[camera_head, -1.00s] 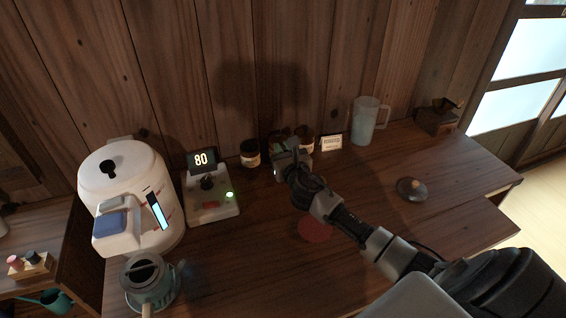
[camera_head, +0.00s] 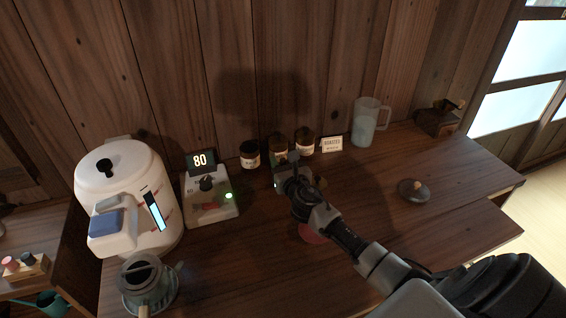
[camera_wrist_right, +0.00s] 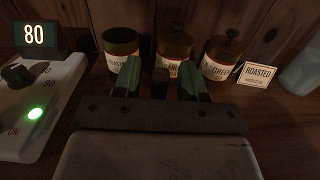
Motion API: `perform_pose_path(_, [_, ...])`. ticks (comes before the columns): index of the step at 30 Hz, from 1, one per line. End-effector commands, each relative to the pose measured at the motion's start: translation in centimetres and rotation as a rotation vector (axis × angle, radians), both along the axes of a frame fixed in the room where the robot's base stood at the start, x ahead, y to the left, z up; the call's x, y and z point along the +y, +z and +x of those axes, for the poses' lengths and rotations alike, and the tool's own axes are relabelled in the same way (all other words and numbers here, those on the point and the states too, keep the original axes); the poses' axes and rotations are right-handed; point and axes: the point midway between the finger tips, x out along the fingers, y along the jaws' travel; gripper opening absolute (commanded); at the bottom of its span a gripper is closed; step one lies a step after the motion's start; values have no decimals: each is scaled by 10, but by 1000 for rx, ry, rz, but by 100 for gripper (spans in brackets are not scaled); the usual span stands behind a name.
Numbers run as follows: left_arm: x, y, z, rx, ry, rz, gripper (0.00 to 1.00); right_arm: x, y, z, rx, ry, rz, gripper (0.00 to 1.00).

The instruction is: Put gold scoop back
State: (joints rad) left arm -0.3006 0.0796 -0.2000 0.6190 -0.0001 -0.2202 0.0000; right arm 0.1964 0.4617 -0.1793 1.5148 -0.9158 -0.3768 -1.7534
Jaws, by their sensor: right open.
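My right gripper (camera_head: 283,168) is open in front of the middle jar (camera_head: 278,146). In the right wrist view its green fingers (camera_wrist_right: 160,80) stand apart, with a small dark brown upright shape (camera_wrist_right: 161,83) between them; I cannot tell whether that is part of the scoop. My left gripper does not show.
A white kettle-like machine (camera_head: 118,185) and a control box reading 80 (camera_head: 212,207) stand left. A teal-grey pot (camera_head: 146,283) is at front left. A clear jug (camera_head: 366,125), a wooden box (camera_head: 438,120) and a round lidded object (camera_head: 413,190) are right. The right tabletop is mostly clear.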

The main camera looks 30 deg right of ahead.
Motion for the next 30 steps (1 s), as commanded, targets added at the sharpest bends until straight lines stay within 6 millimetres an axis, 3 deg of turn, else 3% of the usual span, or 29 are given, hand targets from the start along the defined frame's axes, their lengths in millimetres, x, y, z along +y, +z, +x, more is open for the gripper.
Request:
perform_pose_path(7, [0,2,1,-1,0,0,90,2,1,-10,1,1,-2,42])
perform_pose_path(21, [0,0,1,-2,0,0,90,23,1,-97,1,1,0,42])
perform_pose_path(30, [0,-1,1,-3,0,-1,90,28,2,-117,-1,0,0,42])
